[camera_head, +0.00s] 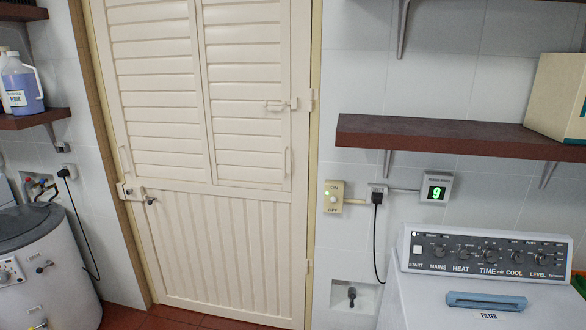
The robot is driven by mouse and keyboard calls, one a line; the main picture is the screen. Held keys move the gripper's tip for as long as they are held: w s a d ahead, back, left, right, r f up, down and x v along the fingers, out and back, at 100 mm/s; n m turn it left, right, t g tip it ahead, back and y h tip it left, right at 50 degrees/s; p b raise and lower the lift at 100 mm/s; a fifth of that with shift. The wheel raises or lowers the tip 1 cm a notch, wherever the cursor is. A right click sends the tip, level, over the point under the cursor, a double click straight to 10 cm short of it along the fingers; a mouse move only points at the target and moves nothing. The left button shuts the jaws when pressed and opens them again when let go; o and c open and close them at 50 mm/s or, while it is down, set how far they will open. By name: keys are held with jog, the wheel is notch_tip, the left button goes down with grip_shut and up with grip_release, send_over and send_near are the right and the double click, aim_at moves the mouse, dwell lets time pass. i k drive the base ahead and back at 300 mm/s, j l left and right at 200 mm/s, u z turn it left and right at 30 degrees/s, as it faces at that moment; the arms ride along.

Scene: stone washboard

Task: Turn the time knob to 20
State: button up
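The time knob (490,255) is a dark round knob on the black control panel (479,243) of the white machine at the lower right. The word TIME is printed under it. It sits in the middle of a row, with the heat knob (463,253) to its left and the cool knob (516,257) to its right. Its pointer and scale are too small to read. My gripper does not show in this view.
A wall box (437,188) shows a green 9. A brown shelf (450,137) overhangs the machine. An ON/OFF switch (333,197) and a plugged-in cord (377,197) are left of it.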

aim_at(490, 255)
jog(key=z, duration=1.45)
